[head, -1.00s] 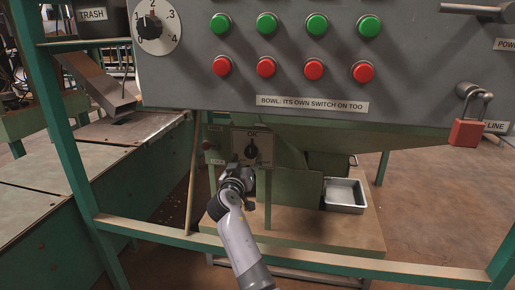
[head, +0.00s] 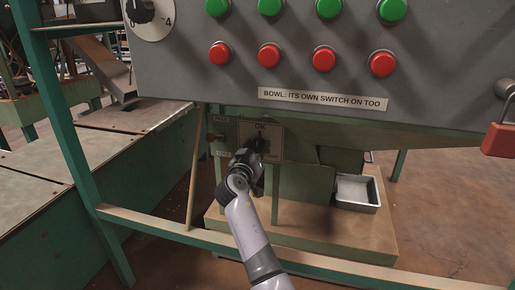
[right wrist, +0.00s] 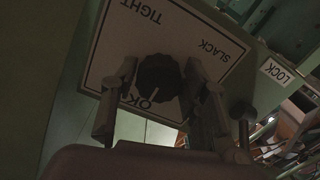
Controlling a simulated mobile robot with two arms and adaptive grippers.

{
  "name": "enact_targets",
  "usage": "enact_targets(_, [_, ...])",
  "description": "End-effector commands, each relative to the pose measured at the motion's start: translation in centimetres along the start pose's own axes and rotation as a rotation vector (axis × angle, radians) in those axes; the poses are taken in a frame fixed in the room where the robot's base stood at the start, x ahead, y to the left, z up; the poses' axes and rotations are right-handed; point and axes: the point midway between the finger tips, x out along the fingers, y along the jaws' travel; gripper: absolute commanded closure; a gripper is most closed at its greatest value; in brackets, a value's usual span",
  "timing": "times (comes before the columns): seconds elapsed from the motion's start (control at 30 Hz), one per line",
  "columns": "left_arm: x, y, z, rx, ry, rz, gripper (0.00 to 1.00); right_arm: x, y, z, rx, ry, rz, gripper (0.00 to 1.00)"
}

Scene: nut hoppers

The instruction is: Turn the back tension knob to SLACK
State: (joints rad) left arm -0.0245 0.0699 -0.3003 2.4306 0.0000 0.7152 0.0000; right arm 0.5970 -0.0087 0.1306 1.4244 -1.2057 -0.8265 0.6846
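The tension knob (right wrist: 160,76) is black and round, on a white plate (right wrist: 213,30) marked TIGHT, SLACK and OK. Its light pointer mark faces OK in the right wrist view. In the head view the plate (head: 274,150) is on the green machine under the grey panel, and my gripper partly covers the knob. My right gripper (right wrist: 160,72) is open, with one finger on each side of the knob. Small gaps seem to show between fingers and knob; contact is hard to tell. My left gripper is not in view.
A grey panel (head: 220,82) with green and red buttons overhangs the knob. A green frame with a wooden rail (head: 170,226) crosses in front. A LOCK label (right wrist: 276,71) and a dark round-ended part (right wrist: 242,110) are beside the plate. A metal tray (head: 357,207) stands right.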

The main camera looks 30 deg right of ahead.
Motion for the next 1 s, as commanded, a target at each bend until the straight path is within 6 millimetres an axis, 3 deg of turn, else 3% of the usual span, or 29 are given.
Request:
enact_targets(0.47, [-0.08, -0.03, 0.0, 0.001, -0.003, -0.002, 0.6, 0.01, 0.01, 0.0, 0.0, 0.0, 0.0, 0.93])
enact_targets(0.9, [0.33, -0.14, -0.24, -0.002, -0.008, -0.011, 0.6, 0.04, 0.13, -0.18, -0.109, 0.0, 0.0, 0.93])
enact_targets(1.0, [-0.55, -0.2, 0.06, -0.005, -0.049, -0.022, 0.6, 0.02, 0.15, -0.3, -0.179, 0.001, 0.0, 0.93])
